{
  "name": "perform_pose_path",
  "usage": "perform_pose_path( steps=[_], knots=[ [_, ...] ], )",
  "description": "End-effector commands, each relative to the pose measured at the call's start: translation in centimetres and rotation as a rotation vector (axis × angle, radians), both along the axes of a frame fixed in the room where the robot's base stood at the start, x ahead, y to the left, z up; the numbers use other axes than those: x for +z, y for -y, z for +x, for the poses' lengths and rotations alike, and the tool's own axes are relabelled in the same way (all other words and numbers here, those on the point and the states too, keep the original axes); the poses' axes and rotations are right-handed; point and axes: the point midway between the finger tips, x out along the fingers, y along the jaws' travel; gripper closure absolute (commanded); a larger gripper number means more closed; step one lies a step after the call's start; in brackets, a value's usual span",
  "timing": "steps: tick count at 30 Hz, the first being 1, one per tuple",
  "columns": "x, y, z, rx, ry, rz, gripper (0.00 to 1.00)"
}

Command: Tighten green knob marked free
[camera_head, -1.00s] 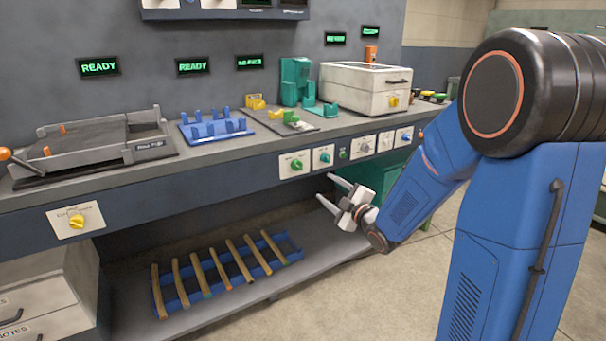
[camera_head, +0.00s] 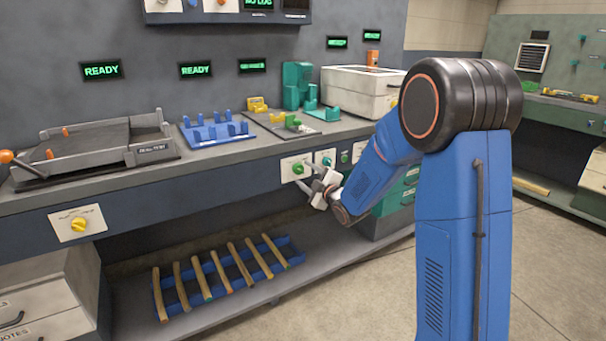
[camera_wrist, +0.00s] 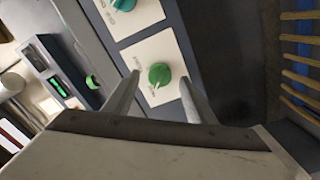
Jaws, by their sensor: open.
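The green knob (camera_head: 297,168) sits on a white plate (camera_head: 289,174) on the bench's front face. In the wrist view the green knob (camera_wrist: 159,75) lies between and just beyond my two open fingers, apart from them as far as I can tell. The lettering on its plate (camera_wrist: 143,52) is too small to read. My gripper (camera_head: 308,181) is open and empty, close in front of the green knob. It also shows in the wrist view (camera_wrist: 162,88).
A teal knob (camera_head: 326,161) is on the neighbouring plate, to the right. A yellow knob (camera_head: 78,224) is far left on the bench front. The lower shelf holds a blue rack (camera_head: 291,252) with several wooden sticks. Fixtures stand on the bench top above.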

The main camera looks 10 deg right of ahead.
Motion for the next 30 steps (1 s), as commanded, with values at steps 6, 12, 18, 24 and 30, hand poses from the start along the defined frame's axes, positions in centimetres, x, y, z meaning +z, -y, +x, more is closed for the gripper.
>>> perform_pose_path(
  steps=[6, 12, 18, 24, 30],
  knots=[
    [0.0, -0.6, 1.8, 0.001, 0.000, 0.000, 0.49],
    [0.0, -0.7, 2.1, 0.001, -0.001, 0.000, 0.49],
    [0.0, -0.7, 2.1, 0.001, -0.001, 0.000, 0.61],
    [0.0, -0.7, 2.0, 0.001, -0.001, 0.000, 0.91],
    [0.0, -0.7, 2.0, 0.001, -0.006, 0.016, 0.90]
  ],
)
